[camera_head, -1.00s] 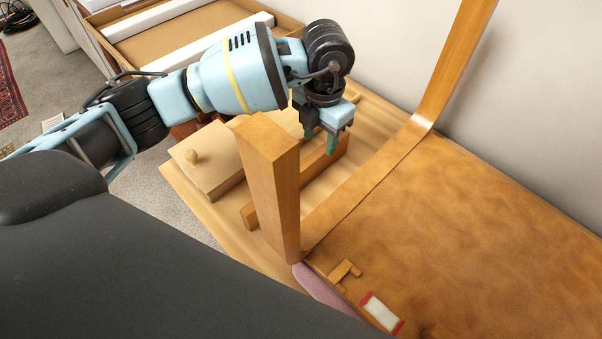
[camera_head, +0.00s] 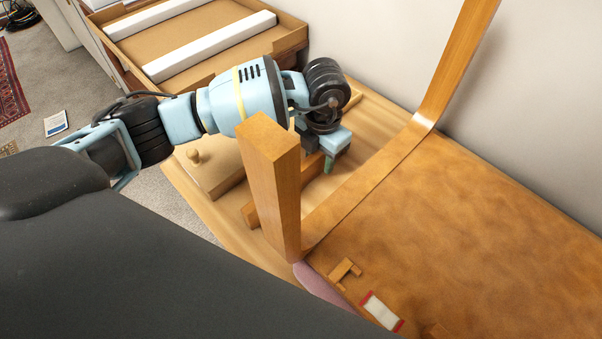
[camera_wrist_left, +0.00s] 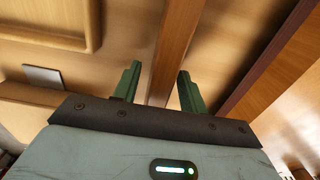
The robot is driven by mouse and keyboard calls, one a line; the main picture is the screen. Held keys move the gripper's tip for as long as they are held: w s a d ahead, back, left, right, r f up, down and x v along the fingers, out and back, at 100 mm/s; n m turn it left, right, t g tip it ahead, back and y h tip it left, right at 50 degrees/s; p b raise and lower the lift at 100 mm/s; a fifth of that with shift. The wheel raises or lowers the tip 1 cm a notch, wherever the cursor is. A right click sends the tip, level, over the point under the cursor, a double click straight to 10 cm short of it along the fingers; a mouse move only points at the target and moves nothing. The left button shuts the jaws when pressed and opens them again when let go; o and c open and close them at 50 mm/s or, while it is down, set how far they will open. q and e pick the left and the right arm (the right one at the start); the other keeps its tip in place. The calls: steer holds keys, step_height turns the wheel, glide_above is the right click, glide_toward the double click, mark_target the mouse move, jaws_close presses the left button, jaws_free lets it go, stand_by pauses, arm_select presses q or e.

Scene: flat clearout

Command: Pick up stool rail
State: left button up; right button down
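The stool rail, a brown wooden bar (camera_head: 250,214), lies on the light wooden surface, partly hidden behind an upright wooden post. In the left wrist view the bar (camera_wrist_left: 176,45) runs away between the two green fingers. My left gripper (camera_head: 327,163) is lowered over the bar's far part. Its fingers (camera_wrist_left: 160,68) are open, one on each side of the bar, with gaps visible. I cannot tell from the head view how deep the fingertips reach. My right gripper is not in view.
The upright post (camera_head: 272,190) and a long curved strip (camera_head: 385,155) stand close to my arm. A pale lidded box (camera_head: 215,175) with a knob is left of the gripper. A tray (camera_head: 135,50) with white bars is behind. A brown panel (camera_head: 480,230) fills the right.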

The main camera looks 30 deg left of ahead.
arm_select(q)
jaws_close()
steer(key=shift+r, duration=0.1)
step_height(320, 180, up, 10)
steer(key=shift+f, duration=0.1)
stand_by(0.4)
